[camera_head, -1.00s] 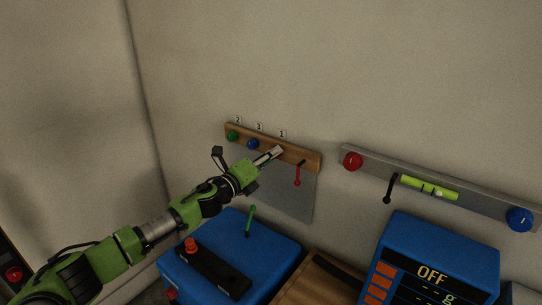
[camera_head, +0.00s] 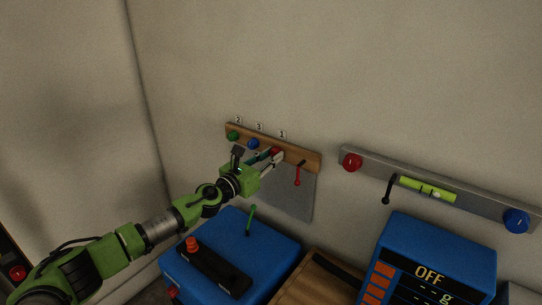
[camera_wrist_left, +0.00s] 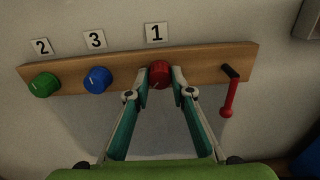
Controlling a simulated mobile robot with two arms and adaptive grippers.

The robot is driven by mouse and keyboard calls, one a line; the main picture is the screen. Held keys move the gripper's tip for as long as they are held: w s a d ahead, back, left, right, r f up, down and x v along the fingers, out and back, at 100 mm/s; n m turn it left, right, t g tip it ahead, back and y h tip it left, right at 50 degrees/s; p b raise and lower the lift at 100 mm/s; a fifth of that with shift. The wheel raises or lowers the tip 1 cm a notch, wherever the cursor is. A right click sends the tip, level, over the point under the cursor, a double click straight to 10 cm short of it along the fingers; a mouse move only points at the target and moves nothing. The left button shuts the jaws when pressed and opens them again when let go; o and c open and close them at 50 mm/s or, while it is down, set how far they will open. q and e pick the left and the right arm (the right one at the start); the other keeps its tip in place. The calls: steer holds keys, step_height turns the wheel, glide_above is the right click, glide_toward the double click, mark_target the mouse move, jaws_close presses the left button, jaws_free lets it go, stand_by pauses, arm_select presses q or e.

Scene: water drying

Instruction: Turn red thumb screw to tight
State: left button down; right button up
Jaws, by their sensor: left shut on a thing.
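The red thumb screw (camera_wrist_left: 160,74) sits on the wooden board (camera_wrist_left: 205,66) under the label 1 (camera_wrist_left: 156,33). My left gripper (camera_wrist_left: 160,80) has a finger on each side of it and is shut on it. In the head view the left gripper (camera_head: 275,155) reaches the board, and the red screw (camera_head: 276,149) shows partly between the fingers. The screw has a pale mark on its face. My right gripper is not in view.
A blue knob (camera_wrist_left: 97,79) and a green knob (camera_wrist_left: 44,85) sit left on the same board. A red lever (camera_wrist_left: 228,98) hangs to the right. Below are a blue box (camera_head: 262,233) with a green lever (camera_head: 250,220) and a blue scale (camera_head: 440,250). A grey rail (camera_head: 472,196) is at right.

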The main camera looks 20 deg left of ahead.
arm_select(q)
steer(key=m, duration=0.4)
steer(key=shift+m+p, duration=0.3)
steer(key=shift+p, duration=0.1)
steer(key=shift+f+m+p, duration=0.1)
steer(key=shift+m+p, duration=0.3)
steer(key=shift+m, duration=1.5)
steer(key=c, duration=1.8)
jaws_free()
steer(key=v, duration=1.2)
